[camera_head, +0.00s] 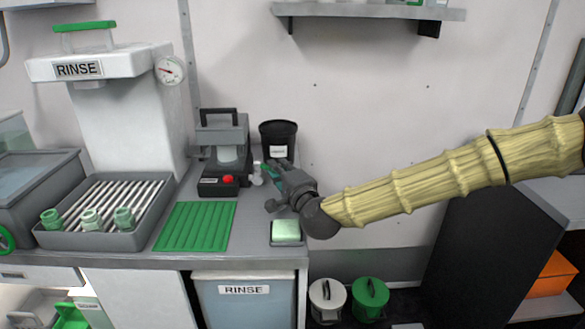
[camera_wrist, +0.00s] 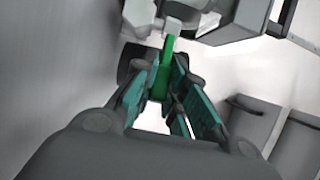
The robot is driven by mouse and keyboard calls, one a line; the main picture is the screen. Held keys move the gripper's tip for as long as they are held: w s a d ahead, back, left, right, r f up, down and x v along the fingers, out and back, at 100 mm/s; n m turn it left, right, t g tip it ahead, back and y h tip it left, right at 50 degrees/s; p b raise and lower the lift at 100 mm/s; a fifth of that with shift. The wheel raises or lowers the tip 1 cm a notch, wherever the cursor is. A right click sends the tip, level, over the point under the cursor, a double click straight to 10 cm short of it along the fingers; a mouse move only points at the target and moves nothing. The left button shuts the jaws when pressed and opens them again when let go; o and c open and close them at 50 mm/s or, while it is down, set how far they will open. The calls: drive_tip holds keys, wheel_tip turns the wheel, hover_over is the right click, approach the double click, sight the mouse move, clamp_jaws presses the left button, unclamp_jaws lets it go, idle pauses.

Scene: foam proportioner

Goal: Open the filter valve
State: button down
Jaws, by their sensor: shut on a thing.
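The filter valve shows as a small white fitting (camera_head: 257,173) on the counter beside the grey filter unit (camera_head: 222,135). In the wrist view its green lever (camera_wrist: 165,62) stands between my teal finger pads, below a pale fitting (camera_wrist: 178,28). My gripper (camera_head: 270,172) reaches in from the right at counter height. It is shut on the green lever, which also shows between the fingertips in the wrist view (camera_wrist: 162,88). In the head view my fingers hide most of the lever. How far the valve is turned cannot be told.
A black labelled bucket (camera_head: 278,139) stands close behind my gripper. A small tray with a pale green block (camera_head: 286,230) sits at the counter's front right. A green ribbed mat (camera_head: 196,227) and a rack tray (camera_head: 108,238) with green-topped pieces lie to the left.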

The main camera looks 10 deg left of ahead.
drive_tip(key=shift+r, duration=0.1)
idle(0.3)
drive_tip(key=c, duration=1.4)
unclamp_jaws()
drive_tip(key=shift+c, duration=0.2)
